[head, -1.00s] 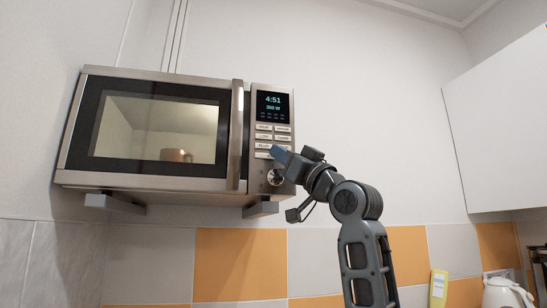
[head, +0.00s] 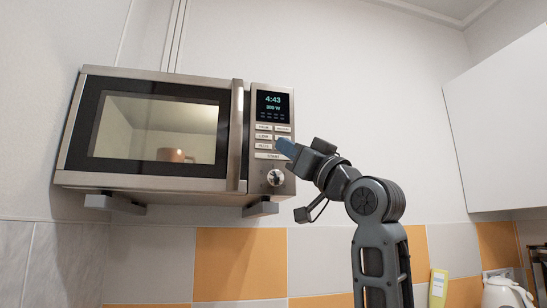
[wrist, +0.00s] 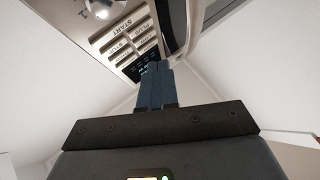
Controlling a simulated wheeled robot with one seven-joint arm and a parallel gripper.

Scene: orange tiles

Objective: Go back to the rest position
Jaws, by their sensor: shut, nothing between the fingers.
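My gripper (head: 283,146) is shut and empty. In the head view its blue fingertips are in front of the right side of the microwave's button panel; I cannot tell whether they touch it. In the wrist view the shut blue fingers (wrist: 155,75) point towards the panel and its display (wrist: 150,70). The microwave (head: 150,180) is mounted on the wall, with its door shut. Its display (head: 272,104) reads 4:43. A brown cup (head: 171,155) shows dimly through the door window. The fingers hide part of the right column of buttons.
The microwave rests on grey brackets (head: 262,209). A white cabinet (head: 500,120) hangs at the right. A white kettle (head: 505,293) and a yellow item (head: 438,288) are at the lower right. The wall between microwave and cabinet is clear.

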